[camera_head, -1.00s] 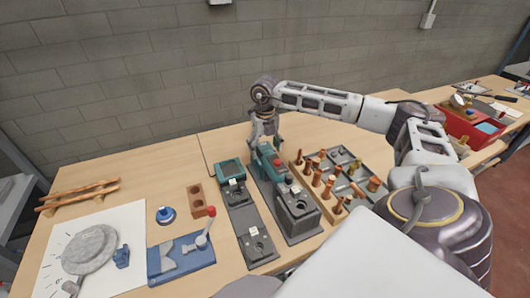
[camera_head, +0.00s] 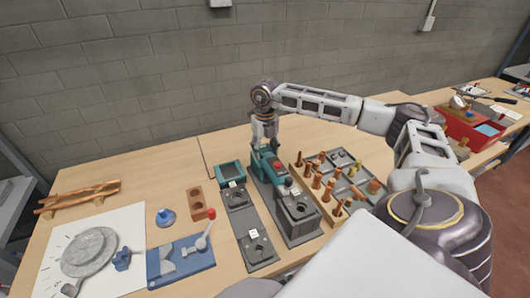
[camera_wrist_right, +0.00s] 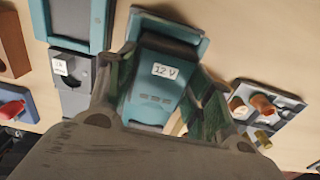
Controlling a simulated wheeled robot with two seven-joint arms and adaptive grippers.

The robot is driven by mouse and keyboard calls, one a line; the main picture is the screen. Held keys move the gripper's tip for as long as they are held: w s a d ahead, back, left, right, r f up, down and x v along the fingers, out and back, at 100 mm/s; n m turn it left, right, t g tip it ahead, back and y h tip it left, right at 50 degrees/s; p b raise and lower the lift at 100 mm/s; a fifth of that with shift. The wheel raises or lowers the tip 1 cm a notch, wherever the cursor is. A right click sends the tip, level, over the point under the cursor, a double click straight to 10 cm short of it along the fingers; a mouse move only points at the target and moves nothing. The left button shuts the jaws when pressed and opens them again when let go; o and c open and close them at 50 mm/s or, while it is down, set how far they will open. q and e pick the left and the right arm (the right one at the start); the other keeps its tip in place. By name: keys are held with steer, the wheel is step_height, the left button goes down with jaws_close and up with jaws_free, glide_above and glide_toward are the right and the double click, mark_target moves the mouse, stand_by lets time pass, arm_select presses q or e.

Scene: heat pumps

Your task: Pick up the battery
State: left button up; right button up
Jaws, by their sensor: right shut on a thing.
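The battery (camera_wrist_right: 158,85) is a teal block with a white "12 V" label, seen close in the right wrist view. My right gripper (camera_wrist_right: 165,95) has one finger on each side of it and is shut on it. In the head view this gripper (camera_head: 265,137) points down at the teal block, at the back end of a dark grey fixture (camera_head: 297,212). The fingers partly hide the battery there, and I cannot tell whether it is clear of its seat. My left gripper is not in view.
A similar grey fixture with a teal frame (camera_head: 231,171) stands just left. A grey tray (camera_head: 345,158) of copper and brass fittings is close on the right. A blue fixture with a red-knobbed lever (camera_head: 181,260) lies front left. The table behind the fixtures is mostly clear.

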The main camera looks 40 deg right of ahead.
mark_target(265, 149)
steer(key=shift+r, duration=0.15)
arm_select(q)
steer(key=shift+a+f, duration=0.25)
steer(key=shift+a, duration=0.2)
arm_select(e)
step_height(265, 149, up, 18)
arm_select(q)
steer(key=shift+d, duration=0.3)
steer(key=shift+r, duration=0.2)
